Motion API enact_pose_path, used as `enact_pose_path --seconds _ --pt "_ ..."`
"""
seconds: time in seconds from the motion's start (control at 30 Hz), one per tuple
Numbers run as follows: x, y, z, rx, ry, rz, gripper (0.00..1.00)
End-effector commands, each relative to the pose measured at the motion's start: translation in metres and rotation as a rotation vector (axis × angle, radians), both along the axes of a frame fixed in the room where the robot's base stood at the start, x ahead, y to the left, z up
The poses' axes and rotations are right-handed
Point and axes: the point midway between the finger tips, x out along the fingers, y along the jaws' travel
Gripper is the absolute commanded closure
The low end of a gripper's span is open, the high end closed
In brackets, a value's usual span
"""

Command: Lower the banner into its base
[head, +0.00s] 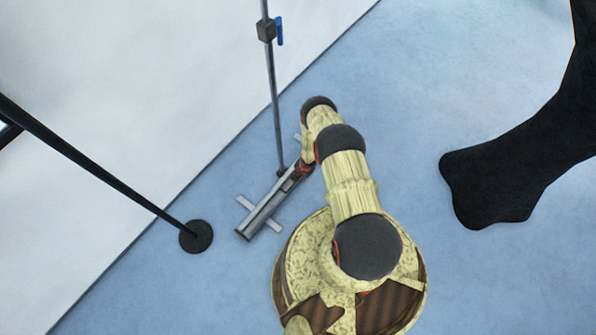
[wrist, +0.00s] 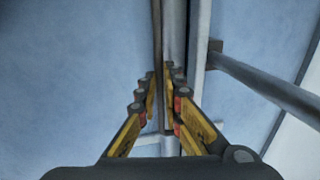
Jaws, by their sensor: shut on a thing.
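The silver base (head: 258,218) lies on the blue floor as a long narrow bar with flat cross feet. A thin grey pole (head: 273,95) stands up from beside its middle. My gripper (head: 302,170) is low at the base's upper right part. In the wrist view my gripper (wrist: 164,88) has its yellow fingers closed around a narrow lengthwise rail (wrist: 157,40), apparently the banner's top bar, right at the base (wrist: 175,35). The grey pole (wrist: 265,88) slants off to the right there. No banner sheet is visible; the contact between rail and base is hard to make out.
A black post with a round foot (head: 196,236) stands left of the base. A large black form (head: 510,165) reaches in from the right. A dark block with a blue lever (head: 267,30) sits on the pole. A white surface (head: 120,80) fills the upper left.

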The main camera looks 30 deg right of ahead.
Motion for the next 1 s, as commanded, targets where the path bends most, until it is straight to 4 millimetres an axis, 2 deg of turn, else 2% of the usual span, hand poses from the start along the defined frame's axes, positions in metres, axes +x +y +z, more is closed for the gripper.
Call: enact_pose_path --seconds 0.27,0.3,0.6,1.0 --pt "0.0015 -0.0018 -0.0004 -0.002 -0.002 -0.001 1.00" --pt "0.0015 -0.0018 -0.0003 -0.002 -0.002 -0.001 0.90" --pt "0.0003 -0.0007 -0.0006 -0.001 0.000 0.000 0.73" --pt "-0.0006 -0.0005 0.0022 0.000 0.000 0.000 0.73"
